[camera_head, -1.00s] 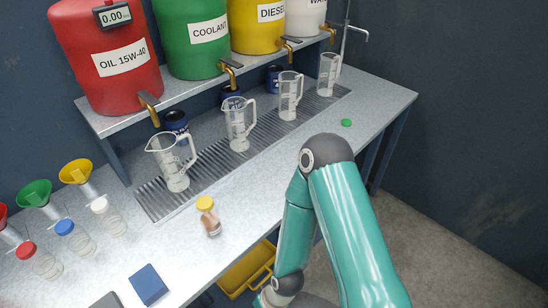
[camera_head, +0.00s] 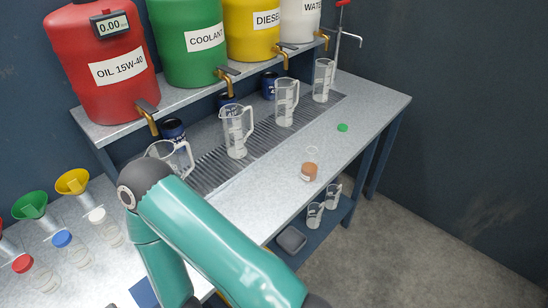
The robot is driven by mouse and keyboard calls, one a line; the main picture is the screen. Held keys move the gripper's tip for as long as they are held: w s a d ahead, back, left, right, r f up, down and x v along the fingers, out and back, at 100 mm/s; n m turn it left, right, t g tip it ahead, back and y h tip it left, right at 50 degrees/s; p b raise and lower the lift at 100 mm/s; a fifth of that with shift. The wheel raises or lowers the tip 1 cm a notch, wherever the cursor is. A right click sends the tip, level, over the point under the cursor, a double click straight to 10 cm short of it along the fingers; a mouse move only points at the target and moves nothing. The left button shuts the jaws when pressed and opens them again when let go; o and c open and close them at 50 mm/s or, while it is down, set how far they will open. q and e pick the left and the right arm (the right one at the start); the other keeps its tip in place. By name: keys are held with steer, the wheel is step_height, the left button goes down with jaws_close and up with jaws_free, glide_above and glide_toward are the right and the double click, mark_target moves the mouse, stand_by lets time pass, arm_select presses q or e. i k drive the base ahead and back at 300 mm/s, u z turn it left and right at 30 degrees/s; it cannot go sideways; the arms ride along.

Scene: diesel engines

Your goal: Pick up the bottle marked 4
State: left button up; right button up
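No number 4 can be read on any bottle. Small clear bottles stand at the left of the bench: one with a red cap (camera_head: 36,273), one with a blue cap (camera_head: 72,248) and one with a white cap (camera_head: 105,226). A small clear container with orange-brown contents (camera_head: 309,172) is on the right half of the bench; it appears uncapped, with a clear rim above. A green cap (camera_head: 342,127) lies apart from it. The yellow-capped bottle's earlier place is behind my teal arm. Neither gripper is in view.
Clear measuring jugs (camera_head: 236,131) stand on the grating (camera_head: 212,172) below the shelf of labelled drums (camera_head: 118,68). Funnels (camera_head: 72,182) stand at the left. Beakers (camera_head: 315,214) and a grey tray (camera_head: 291,240) are on a lower shelf. The bench's right end is mostly clear.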

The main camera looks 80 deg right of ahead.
mark_target(311, 159)
steer(key=z, duration=0.15)
steer(key=k, duration=1.7)
steer(key=z, duration=1)
steer(key=i, duration=1.05)
steer(key=u, duration=0.05)
